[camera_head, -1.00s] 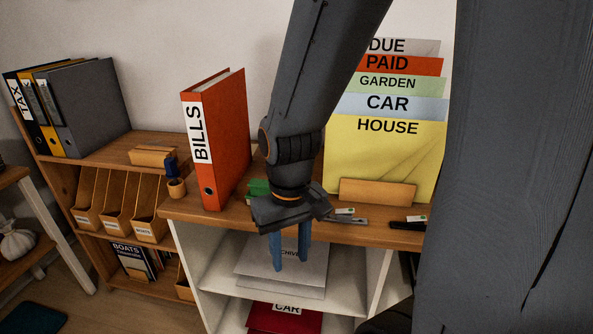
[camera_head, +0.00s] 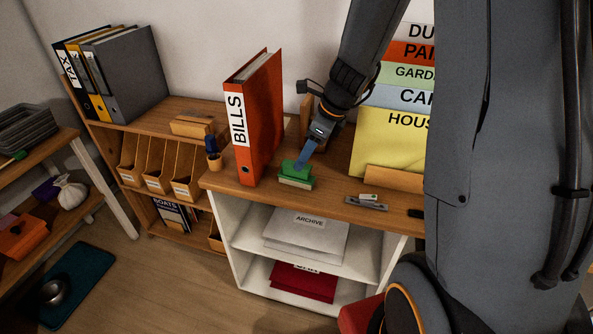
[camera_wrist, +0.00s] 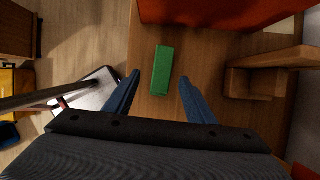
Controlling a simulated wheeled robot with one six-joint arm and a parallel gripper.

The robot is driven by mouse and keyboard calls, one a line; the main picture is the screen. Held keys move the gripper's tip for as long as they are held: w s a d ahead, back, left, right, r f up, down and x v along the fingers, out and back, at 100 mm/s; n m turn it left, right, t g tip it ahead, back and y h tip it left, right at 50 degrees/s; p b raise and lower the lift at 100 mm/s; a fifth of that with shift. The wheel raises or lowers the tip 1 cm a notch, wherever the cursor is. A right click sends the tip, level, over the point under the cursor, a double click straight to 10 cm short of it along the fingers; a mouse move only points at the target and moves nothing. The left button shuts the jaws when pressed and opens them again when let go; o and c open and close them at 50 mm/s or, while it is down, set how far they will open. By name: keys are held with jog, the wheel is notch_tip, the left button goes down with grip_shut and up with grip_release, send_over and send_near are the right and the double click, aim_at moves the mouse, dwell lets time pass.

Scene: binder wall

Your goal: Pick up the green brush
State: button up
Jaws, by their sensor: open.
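The green brush (camera_head: 296,172) lies on the wooden shelf top (camera_head: 335,190), just right of the orange BILLS binder. It has a green upper part and a paler underside. In the wrist view the green brush (camera_wrist: 162,70) is a narrow green block, ahead of and between my two blue fingers. My gripper (camera_head: 303,160) points down at the brush in the head view, with its fingertips close by it. My gripper (camera_wrist: 157,85) is open and empty, one finger to each side. Whether a fingertip touches the brush I cannot tell.
The orange BILLS binder (camera_head: 258,115) stands upright close left of the brush. Yellow and coloured folders (camera_head: 385,142) stand at the right behind a wooden holder (camera_head: 394,179). A grey clip-like item (camera_head: 366,203) lies near the front edge. Papers (camera_head: 306,235) lie on the shelf below.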

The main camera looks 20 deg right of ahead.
jog(key=shift+w+p+x, duration=0.1)
jog(key=shift+p+x, duration=0.1)
jog(key=shift+x, duration=1.75)
jog(key=shift+w+p+x, duration=0.15)
jog(key=shift+p+x, duration=0.05)
jog(key=shift+x, duration=1.7)
jog(key=shift+d, duration=0.1)
jog(key=c, duration=1.2)
notch_tip(320, 180, up, 10)
